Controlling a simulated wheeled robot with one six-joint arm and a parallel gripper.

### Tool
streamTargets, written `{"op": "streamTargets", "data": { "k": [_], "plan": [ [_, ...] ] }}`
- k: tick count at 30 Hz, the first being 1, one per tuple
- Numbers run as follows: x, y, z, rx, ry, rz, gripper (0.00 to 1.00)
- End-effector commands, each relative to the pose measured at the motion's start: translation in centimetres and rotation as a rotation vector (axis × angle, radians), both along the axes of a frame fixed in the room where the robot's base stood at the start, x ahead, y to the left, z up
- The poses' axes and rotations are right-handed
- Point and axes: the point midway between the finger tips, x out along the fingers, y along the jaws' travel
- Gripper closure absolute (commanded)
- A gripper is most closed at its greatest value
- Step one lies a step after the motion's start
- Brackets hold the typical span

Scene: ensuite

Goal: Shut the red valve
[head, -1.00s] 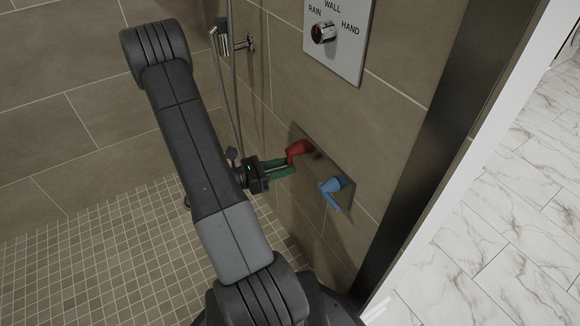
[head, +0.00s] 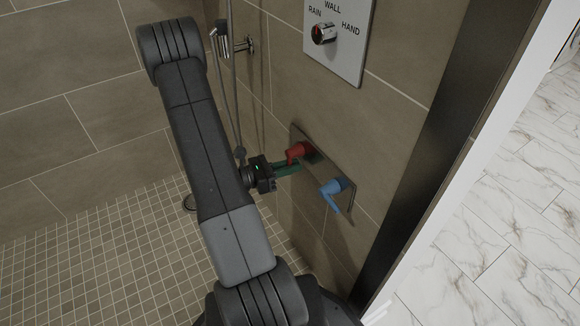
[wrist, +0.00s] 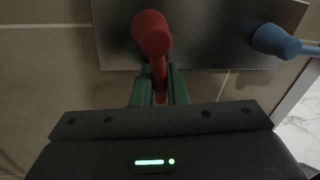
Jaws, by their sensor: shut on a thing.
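The red valve (head: 298,151) sits on a metal plate on the tiled shower wall. In the wrist view the red valve (wrist: 152,33) has its round body at the top, and its lever (wrist: 159,78) points down toward my gripper. My gripper (head: 288,168) reaches the valve from the left in the head view. Its green fingers (wrist: 159,86) are shut on the red lever, one on each side. The lever's lower end is partly hidden between the fingers.
A blue valve (head: 334,187) is on the same metal plate (head: 318,160), right of the red one; it also shows in the wrist view (wrist: 276,41). A panel with a knob (head: 324,33) is above. A dark door frame (head: 432,130) stands at right.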

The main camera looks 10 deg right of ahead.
Motion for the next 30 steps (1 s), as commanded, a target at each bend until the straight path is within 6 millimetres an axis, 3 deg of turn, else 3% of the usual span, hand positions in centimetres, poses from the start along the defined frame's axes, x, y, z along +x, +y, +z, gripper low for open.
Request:
{"op": "streamTargets", "data": {
  "k": [6,16,17,19,30],
  "plan": [
    [0.64,0.25,-0.17,0.056,-0.151,0.000,1.00],
    [0.75,0.29,-0.06,0.065,-0.176,0.001,1.00],
    [0.75,0.29,-0.06,0.065,-0.176,0.001,0.83],
    [0.75,0.29,-0.06,0.065,-0.176,0.001,0.70],
    [0.72,0.62,-0.01,0.063,-0.175,0.001,0.70]
  ]
}}
